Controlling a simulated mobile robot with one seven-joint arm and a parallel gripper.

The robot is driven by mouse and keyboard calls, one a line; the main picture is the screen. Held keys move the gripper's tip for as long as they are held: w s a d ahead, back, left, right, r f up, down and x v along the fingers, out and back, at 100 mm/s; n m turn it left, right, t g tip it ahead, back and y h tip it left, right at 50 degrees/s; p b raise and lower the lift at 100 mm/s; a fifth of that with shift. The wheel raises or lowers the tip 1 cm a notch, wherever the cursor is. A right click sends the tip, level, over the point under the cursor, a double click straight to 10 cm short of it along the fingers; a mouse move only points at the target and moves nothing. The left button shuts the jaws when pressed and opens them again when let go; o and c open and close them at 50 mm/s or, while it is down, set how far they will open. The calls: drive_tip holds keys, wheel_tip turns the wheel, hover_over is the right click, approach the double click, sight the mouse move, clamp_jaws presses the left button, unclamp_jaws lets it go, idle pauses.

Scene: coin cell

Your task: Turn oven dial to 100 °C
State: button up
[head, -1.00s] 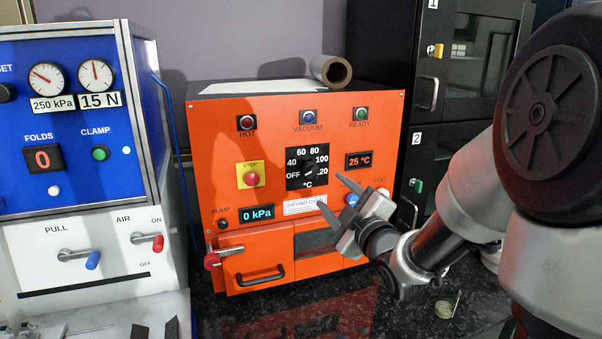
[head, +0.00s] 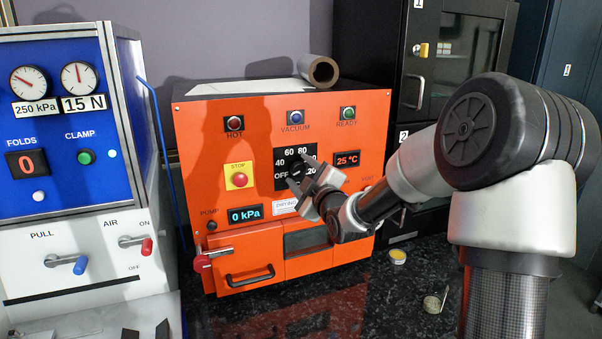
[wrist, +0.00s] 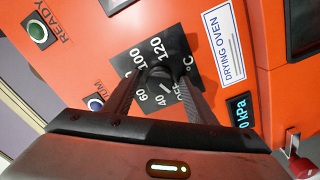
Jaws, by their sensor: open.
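The orange drying oven (head: 250,150) stands on the dark counter. Its black dial plate (head: 284,172) carries the marks OFF, 40, 60, 80, 100 and 120 °C. In the head view my gripper (head: 302,184) is open in front of the plate and hides part of it, including the 100 mark. In the wrist view the round black dial knob (wrist: 160,76) sits between the two fingers of my gripper (wrist: 163,92), which stand apart on either side of it. I cannot tell whether they touch it. The temperature display (head: 347,160) reads 25 °C.
A yellow panel with a red stop button (head: 239,180) is left of the dial. The pressure display (head: 245,214) reads 0 kPa. A red-tipped lever (head: 203,263) sticks out at the lower left. A blue machine (head: 65,120) stands on the left. A tube (head: 323,72) lies on the oven.

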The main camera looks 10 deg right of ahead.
drive_tip(key=shift+c, duration=0.4)
drive_tip(key=c, duration=1)
drive_tip(key=shift+o, duration=0.2)
